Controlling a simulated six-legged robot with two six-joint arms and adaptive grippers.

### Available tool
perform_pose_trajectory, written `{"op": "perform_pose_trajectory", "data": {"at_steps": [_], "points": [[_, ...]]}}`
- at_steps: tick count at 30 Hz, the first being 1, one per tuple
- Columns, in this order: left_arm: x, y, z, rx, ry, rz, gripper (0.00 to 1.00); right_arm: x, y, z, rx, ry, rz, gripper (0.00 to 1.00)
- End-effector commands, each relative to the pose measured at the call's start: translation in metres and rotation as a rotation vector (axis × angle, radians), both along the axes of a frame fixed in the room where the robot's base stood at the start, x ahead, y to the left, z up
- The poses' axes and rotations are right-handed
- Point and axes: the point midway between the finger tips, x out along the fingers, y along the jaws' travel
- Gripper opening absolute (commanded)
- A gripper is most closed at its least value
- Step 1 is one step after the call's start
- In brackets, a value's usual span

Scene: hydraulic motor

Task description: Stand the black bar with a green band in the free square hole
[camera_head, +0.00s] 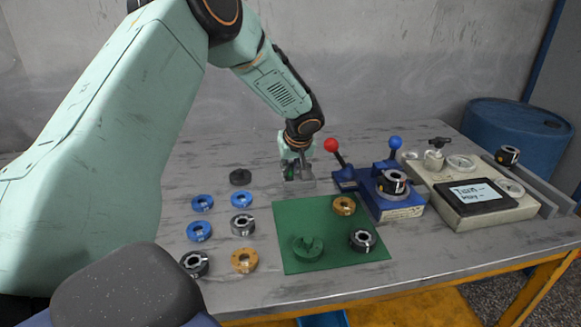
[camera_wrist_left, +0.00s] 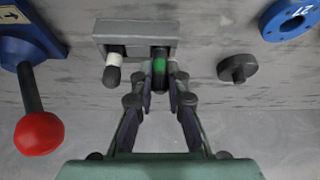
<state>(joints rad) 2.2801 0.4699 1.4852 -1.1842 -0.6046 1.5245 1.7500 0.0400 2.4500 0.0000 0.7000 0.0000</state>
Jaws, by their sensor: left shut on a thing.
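The black bar with a green band (camera_wrist_left: 159,66) is between the fingers of my left gripper (camera_wrist_left: 160,98), which is shut on it. In the head view, my left gripper (camera_head: 295,165) is low over the table's far part, with a bit of green between its fingers. A grey block (camera_wrist_left: 137,36) lies at the bar's far end in the wrist view; it also shows under the gripper in the head view (camera_head: 303,181). A second black bar with a white band (camera_wrist_left: 113,68) stands at the block beside the held bar. Whether the held bar's end is inside the square hole is hidden.
A blue fixture (camera_head: 400,208) with red (camera_head: 331,145) and blue knobs stands right of the gripper. A dark round piece (camera_head: 240,177) and several blue, orange and dark rings lie left. A green mat (camera_head: 325,215) lies in front. My right gripper is not in view.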

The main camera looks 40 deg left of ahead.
Motion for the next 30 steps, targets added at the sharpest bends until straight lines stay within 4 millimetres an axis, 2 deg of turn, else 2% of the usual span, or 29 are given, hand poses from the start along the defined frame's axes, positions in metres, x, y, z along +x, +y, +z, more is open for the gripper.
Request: {"op": "perform_pose_trajectory", "data": {"at_steps": [14,15,21,24,30], "points": [[0.0003,0.0003,-0.0020,0.001,-0.001,0.000,0.00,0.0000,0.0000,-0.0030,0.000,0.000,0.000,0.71],[0.0003,0.0003,-0.0020,0.001,-0.001,0.000,0.17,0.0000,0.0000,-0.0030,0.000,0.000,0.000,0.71],[0.0003,0.0002,-0.0021,0.001,-0.001,0.000,0.34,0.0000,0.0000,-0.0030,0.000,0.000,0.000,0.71],[0.0002,0.0002,-0.0021,0.000,0.000,0.000,0.41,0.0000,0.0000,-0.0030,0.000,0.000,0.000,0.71],[0.0001,0.0002,-0.0023,0.000,0.000,0.000,0.41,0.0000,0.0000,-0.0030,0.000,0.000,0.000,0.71]]}}
